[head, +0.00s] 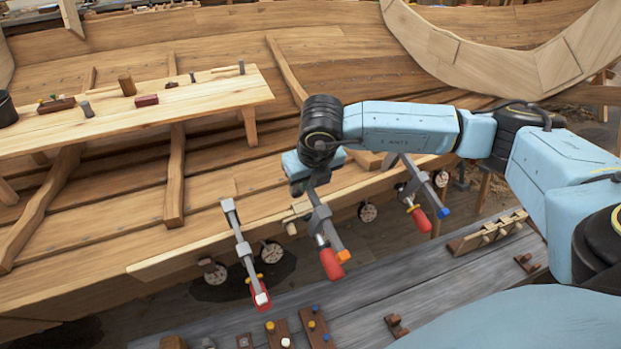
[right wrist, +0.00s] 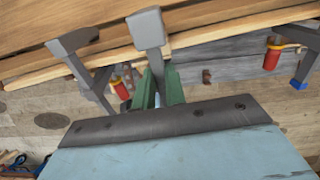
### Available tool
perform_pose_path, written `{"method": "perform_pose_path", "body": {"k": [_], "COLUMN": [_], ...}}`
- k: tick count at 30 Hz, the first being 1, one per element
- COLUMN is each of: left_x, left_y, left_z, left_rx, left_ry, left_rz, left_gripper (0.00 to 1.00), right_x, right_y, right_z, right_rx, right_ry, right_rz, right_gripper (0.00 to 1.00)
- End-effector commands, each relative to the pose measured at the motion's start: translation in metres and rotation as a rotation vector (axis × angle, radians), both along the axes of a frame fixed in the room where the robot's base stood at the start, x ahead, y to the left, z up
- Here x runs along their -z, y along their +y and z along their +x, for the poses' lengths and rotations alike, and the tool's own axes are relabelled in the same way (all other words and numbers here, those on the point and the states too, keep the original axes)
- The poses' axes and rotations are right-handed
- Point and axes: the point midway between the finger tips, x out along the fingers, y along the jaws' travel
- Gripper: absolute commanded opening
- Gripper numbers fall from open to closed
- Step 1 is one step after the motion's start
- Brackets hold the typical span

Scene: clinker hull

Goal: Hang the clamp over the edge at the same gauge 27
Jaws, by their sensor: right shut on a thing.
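My right gripper (head: 306,186) is shut on a grey bar clamp (head: 320,215) with a red handle and an orange end. In the right wrist view, the green fingers (right wrist: 158,88) close around this clamp's bar, and its grey head (right wrist: 147,28) overlaps the plank edge. I cannot tell whether it touches the wood. The hull plank edge (head: 160,263) runs diagonally below the gripper. Round gauges (head: 271,252) sit along it; their numbers are too small to read. One gauge (head: 367,212) is right of the held clamp. My left gripper is out of view.
A clamp with a white end (head: 240,250) hangs on the edge to the left; a blue-ended one (head: 421,195) is to the right. A grey bench (head: 370,300) with pegged wooden blocks lies below. A light plank table (head: 210,95) with small tools stands back left.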

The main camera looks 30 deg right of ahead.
Motion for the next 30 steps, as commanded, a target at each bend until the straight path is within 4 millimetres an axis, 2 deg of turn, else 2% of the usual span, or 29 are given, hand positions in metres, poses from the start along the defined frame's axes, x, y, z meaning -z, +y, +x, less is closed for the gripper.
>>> {"method": "perform_pose_path", "body": {"k": [10,18,30], "left_x": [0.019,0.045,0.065], "left_y": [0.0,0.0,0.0], "left_z": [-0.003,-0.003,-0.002], "left_rx": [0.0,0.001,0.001], "left_ry": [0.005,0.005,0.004], "left_rz": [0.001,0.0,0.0], "left_gripper": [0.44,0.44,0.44], "right_x": [0.03,0.053,0.07], "right_y": [-0.003,-0.005,-0.007], "right_z": [0.012,0.019,0.026], "right_rx": [0.001,0.0,0.0], "right_ry": [-0.005,-0.005,-0.005], "right_rz": [0.0,0.001,0.001], "right_gripper": [0.0,0.0,0.0]}}
